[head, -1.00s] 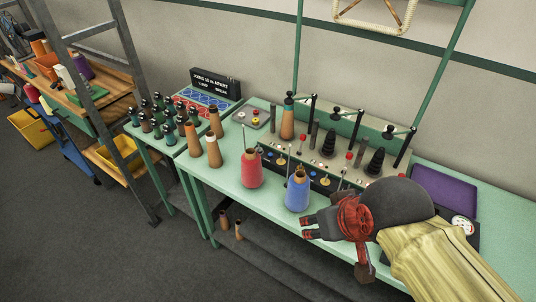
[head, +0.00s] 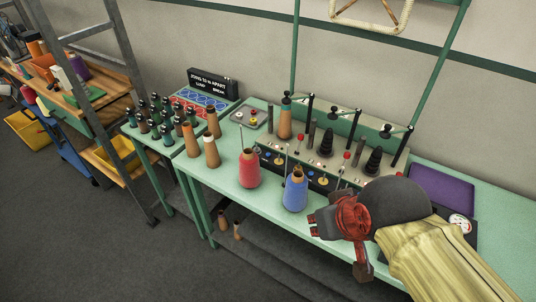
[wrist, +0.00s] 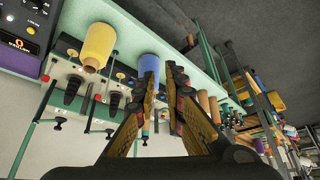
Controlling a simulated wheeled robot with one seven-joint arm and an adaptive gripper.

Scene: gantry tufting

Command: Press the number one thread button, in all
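My gripper (head: 317,224) is near the table's front edge, right of the blue thread cone (head: 295,192). In the wrist view (wrist: 163,72) its fingers are drawn fairly close, with a narrow gap and nothing between them. The machine (head: 335,165) has a dark front panel (head: 296,174) with small coloured buttons, including a blue one (head: 278,160). I cannot read which button is number one. My gripper touches none of these. My arm hides the panel's right part.
A red cone (head: 249,170) stands beside the blue one. Brown cones (head: 211,152) stand further left. A yellow cone (wrist: 98,45) shows in the wrist view. Upright pins and red-topped levers (head: 346,156) rise along the machine. A purple pad (head: 440,188) lies at the right.

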